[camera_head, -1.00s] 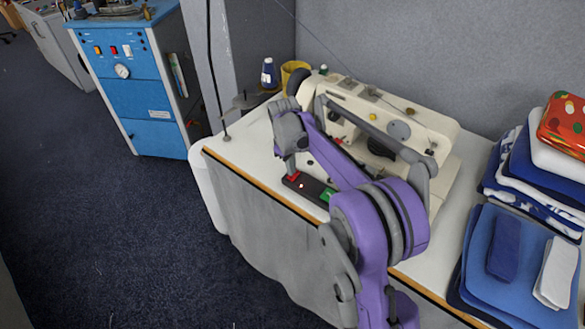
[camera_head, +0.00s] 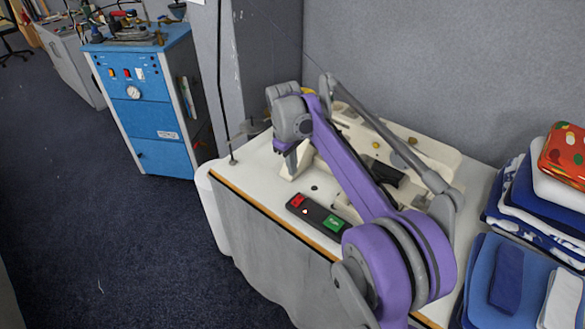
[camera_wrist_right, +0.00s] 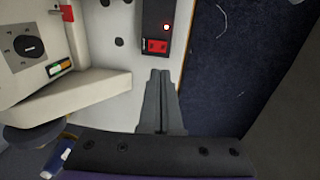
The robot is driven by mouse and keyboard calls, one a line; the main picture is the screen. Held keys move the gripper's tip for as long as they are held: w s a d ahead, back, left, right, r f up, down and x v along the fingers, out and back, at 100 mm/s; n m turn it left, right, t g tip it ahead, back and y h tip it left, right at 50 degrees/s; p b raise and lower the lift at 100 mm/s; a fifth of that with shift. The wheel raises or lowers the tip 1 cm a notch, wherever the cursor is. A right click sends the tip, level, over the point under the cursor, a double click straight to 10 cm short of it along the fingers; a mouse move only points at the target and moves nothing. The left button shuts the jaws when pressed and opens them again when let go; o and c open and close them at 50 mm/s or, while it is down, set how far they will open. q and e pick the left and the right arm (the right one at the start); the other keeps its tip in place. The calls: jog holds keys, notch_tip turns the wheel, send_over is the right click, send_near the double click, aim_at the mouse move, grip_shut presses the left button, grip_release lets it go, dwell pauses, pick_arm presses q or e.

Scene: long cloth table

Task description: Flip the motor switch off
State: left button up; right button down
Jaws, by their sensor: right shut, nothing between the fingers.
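The motor switch is a dark box (camera_head: 317,215) at the front edge of the white sewing table, with a red button (camera_head: 297,201) at its left end and a green one (camera_head: 333,222) at its right. In the right wrist view the red button (camera_wrist_right: 157,46) and a small lit red lamp (camera_wrist_right: 166,27) show at the top; the green button is out of that picture. My right gripper (camera_head: 289,163) is above the table, behind and left of the switch. In the wrist view its fingers (camera_wrist_right: 160,74) are shut, empty and apart from the red button. My left gripper is not in view.
The cream sewing machine (camera_head: 430,152) stands behind the switch, partly hidden by my right arm. Folded cloths (camera_head: 505,280) are stacked at the right. A blue cabinet (camera_head: 160,155) stands left, beyond open floor. A thin dark rod rises at the table's left corner.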

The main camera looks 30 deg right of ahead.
aim_at(299, 199)
jog(key=d+f, duration=0.1)
jog(key=f, duration=0.3)
jog(key=w+d+f, duration=0.1)
jog(key=f, duration=0.4)
jog(key=d+f+p, duration=0.1)
jog(key=f, duration=0.3)
jog(key=shift+w+f, duration=0.15)
jog(key=shift+f, duration=0.15)
dwell(0.3)
jog(key=shift+d+f+b, duration=0.15)
jog(key=shift+f+b, duration=0.15)
jog(key=shift+f, duration=0.15)
jog(key=shift+r, duration=0.25)
jog(key=shift+a+f, duration=0.1)
jog(key=shift+a, duration=0.1)
